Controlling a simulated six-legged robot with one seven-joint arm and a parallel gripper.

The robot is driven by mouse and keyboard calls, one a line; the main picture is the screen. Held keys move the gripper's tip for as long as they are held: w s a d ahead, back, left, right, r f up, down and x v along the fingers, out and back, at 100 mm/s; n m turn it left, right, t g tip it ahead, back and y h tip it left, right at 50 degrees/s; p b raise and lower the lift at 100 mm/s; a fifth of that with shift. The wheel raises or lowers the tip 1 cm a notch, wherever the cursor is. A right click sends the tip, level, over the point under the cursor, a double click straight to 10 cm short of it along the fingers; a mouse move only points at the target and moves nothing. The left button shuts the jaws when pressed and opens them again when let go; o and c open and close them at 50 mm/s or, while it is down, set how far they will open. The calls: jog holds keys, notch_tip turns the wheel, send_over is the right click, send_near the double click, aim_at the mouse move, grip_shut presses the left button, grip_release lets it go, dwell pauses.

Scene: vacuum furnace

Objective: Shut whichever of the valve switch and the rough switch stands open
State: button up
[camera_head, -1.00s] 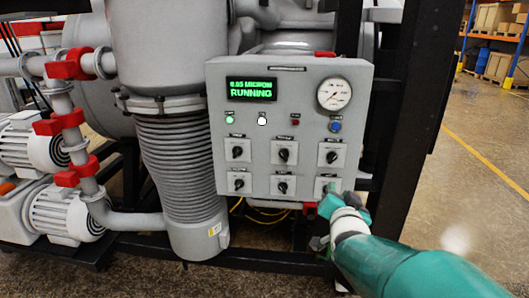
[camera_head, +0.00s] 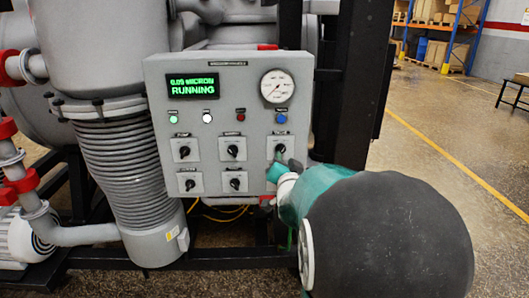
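A grey control panel (camera_head: 223,105) faces me with two rows of black rotary switches on pale plates. The top row has a left switch (camera_head: 184,152), a middle switch (camera_head: 233,151) and a right switch (camera_head: 280,149). The bottom row shows a left switch (camera_head: 190,184) and a middle switch (camera_head: 235,184). Their labels are too small to read, so I cannot tell which are the valve and rough switches. My teal gripper (camera_head: 277,172) is at the panel's lower right, just below the top right switch, and covers the bottom right area. Its fingers are mostly hidden; contact is unclear.
The panel display (camera_head: 192,87) reads RUNNING, beside a round gauge (camera_head: 277,86). Several indicator lights sit below them. A ribbed grey column (camera_head: 125,170) stands left of the panel. A black frame post (camera_head: 342,85) rises to the right. Open floor (camera_head: 450,160) lies further right.

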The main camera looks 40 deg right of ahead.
aim_at(281, 150)
jog(key=x, duration=0.5)
jog(key=shift+w, duration=0.1)
jog(key=shift+c, duration=0.4)
grip_shut()
jog(key=shift+n, duration=0.5)
jog(key=n, duration=0.4)
jog(key=shift+w+a+n, duration=0.1)
jog(key=shift+a+n, duration=0.05)
jog(key=shift+n, duration=0.25)
jog(key=n, duration=0.6)
jog(key=shift+a, duration=0.1)
jog(key=shift+n, duration=0.3)
